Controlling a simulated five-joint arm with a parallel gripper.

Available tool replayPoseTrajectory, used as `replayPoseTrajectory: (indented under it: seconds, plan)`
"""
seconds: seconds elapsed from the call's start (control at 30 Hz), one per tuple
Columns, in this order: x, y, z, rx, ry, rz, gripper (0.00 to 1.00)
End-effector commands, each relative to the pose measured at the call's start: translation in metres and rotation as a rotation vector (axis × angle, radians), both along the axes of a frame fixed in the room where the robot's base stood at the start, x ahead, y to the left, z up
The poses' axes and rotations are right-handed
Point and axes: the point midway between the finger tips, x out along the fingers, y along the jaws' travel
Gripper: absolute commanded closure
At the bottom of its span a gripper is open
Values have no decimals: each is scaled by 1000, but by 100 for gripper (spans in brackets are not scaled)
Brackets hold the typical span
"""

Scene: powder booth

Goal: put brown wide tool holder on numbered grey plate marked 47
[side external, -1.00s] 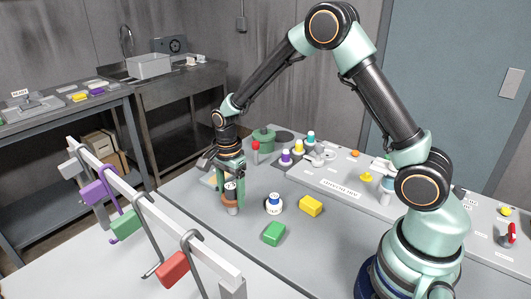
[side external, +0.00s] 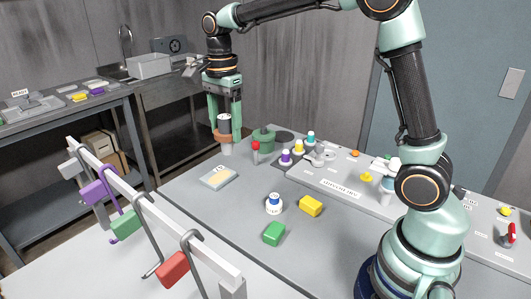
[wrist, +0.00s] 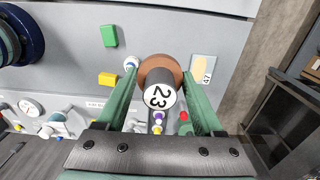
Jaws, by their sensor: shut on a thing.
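The brown wide tool holder (side external: 222,137) has a wide brown collar, a dark body above and a pale lower end. My gripper (side external: 223,142) is shut on it, one finger on each side, and holds it upright, well above the table. In the wrist view the holder (wrist: 160,68) sits between the fingers (wrist: 155,84) and its white round top reads 23. In the wrist view the plate (wrist: 205,66) reads 47 and shows to the right of the holder.
A green block (side external: 274,233), a yellow block (side external: 311,205) and a white-and-blue round piece (side external: 274,203) stand on the table. A red-topped post (side external: 255,152) and a green pot (side external: 264,138) stand near the plate. A rack with hanging tags (side external: 150,212) fills the front left.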

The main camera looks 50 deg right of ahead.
Motion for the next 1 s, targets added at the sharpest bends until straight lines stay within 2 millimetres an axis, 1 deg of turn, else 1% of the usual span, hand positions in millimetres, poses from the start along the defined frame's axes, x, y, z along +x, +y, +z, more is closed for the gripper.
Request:
replayPoseTrajectory:
  seconds: [0.03, 0.17, 0.27, 0.5, 0.7, 0.83, 1.0]
  plan:
    - [3, -1, 5, 0, -5, 2, 100]
    - [13, -5, 11, 0, -4, 15, 100]
    - [28, -12, 15, 0, -4, 36, 100]
    - [67, -35, 24, 0, -3, 105, 100]
    - [91, -55, 27, 0, -2, 162, 100]
    - [101, -66, 27, 0, -2, 194, 100]
    - [108, -76, 27, 0, -1, 222, 100]
